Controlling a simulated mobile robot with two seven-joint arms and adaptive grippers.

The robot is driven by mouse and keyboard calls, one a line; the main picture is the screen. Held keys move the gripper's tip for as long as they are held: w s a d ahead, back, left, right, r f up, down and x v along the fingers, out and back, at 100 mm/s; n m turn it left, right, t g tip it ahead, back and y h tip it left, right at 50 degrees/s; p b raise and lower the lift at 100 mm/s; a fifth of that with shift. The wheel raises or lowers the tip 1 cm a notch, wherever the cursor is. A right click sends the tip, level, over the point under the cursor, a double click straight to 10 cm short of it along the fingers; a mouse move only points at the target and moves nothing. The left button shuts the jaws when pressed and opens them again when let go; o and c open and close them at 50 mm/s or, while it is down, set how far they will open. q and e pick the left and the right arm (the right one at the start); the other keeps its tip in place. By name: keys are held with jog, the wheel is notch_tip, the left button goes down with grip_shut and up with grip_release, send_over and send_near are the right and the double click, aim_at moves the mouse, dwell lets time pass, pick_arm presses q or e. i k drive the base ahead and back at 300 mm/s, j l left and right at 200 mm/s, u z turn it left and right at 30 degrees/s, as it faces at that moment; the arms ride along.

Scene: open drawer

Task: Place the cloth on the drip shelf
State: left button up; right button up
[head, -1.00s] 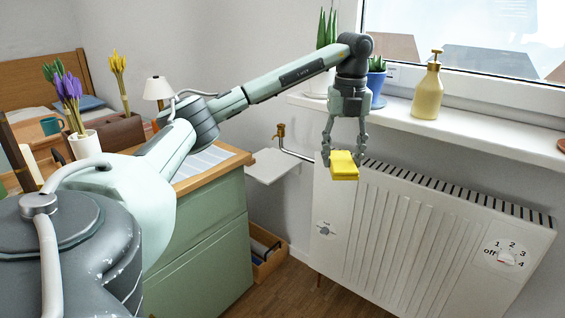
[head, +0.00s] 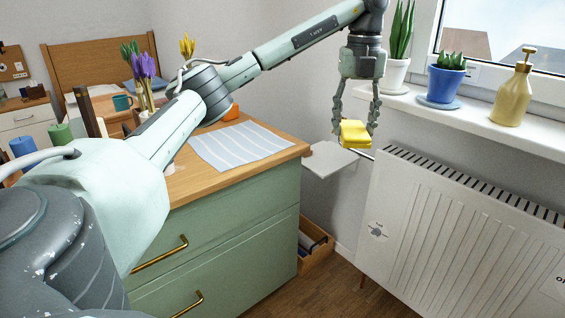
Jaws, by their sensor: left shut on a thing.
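The yellow folded cloth (head: 355,134) is a small thick block between the fingertips of my left gripper (head: 355,125). The gripper points straight down and is shut on it. The drip shelf (head: 328,160) is a small white plate on the wall between the green cabinet and the radiator. Its visible top is bare. The cloth is in the air and overlaps the shelf's upper right corner in the picture; I cannot tell the exact height between them. The tap above the shelf is hidden behind the cloth and gripper. My right gripper is not in view.
The white radiator (head: 465,235) stands close right of the shelf. The windowsill (head: 480,122) above holds potted plants and a yellow pump bottle (head: 513,92). The green cabinet (head: 230,230) is at left, with a pale striped sheet (head: 240,146) on top. A wooden box (head: 316,248) sits below on the floor.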

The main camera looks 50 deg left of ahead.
aim_at(327, 165)
jog(key=i+u, duration=0.7)
jog(key=i+l, duration=0.15)
jog(key=i, duration=0.2)
jog(key=i+l, duration=0.1)
jog(key=i, duration=0.25)
